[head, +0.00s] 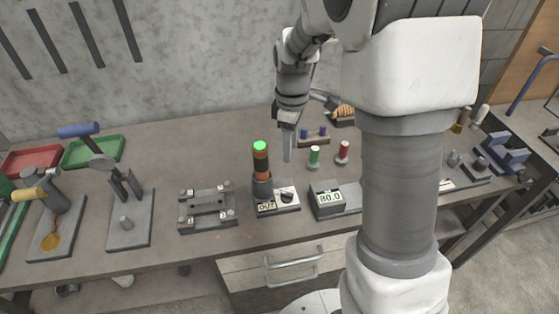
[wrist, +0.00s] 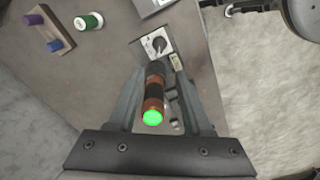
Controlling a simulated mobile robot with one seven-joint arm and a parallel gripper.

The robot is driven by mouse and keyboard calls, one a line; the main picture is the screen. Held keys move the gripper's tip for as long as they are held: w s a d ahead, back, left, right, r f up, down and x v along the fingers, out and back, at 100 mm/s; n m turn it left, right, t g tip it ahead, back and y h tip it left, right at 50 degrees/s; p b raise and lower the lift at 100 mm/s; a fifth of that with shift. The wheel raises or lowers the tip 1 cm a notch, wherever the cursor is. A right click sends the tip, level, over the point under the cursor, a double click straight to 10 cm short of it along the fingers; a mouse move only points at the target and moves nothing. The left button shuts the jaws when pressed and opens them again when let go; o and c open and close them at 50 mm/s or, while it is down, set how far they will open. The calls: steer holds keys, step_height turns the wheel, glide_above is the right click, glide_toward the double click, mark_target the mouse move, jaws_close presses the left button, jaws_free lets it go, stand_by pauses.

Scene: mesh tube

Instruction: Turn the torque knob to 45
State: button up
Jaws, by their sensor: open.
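The torque knob (head: 287,196) is a small dark knob on a pale plate on the bench, beside a small display (head: 266,206) too small to read surely. In the wrist view the knob (wrist: 158,44) sits on a white dial plate, ahead of the fingertips. An upright orange and black tool (head: 261,165) with a lit green top stands at the left of the knob's base. My gripper (head: 288,155) is open above the bench, behind and right of this tool. In the wrist view the tool (wrist: 153,97) appears between the fingers (wrist: 158,68); contact cannot be told.
A grey box with a display like 80.0 (head: 329,199) stands right of the knob. Green (head: 314,156) and red (head: 343,151) cylinders stand behind it. A metal fixture (head: 207,207) lies at left. Bare bench lies behind the tool.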

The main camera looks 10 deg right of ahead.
mark_target(288, 194)
step_height(288, 194, down, 18)
steer(key=shift+r+p, duration=0.2)
steer(key=shift+p, duration=0.15)
steer(key=shift+c, duration=0.2)
jaws_close()
